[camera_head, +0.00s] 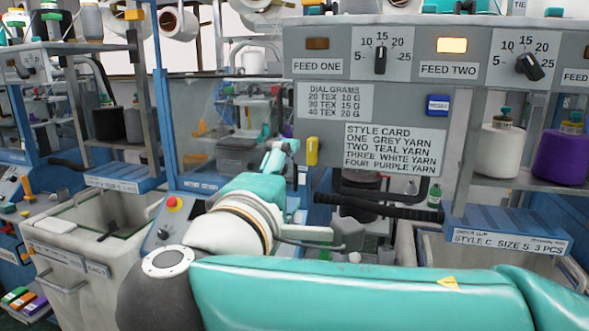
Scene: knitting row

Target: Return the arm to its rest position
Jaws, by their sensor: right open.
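My right arm (350,290) crosses the front of the view from the right edge, in teal and white, and bends at a dark joint near the lower left. Its forearm then reaches away from me toward the machine panel. My right gripper (288,147) is at the far end, small and partly hidden behind its own wrist. It is open, and I see nothing held in it. It appears just left of the yellow switch (312,151); whether it touches the panel I cannot tell. My left gripper is not in view.
A grey panel (320,120) carries two dials, a lit FEED TWO lamp (452,45), a blue button (437,105) and a style card (394,149). White (499,150) and purple (562,156) yarn cones stand at right. A pale bin (75,235) stands at left.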

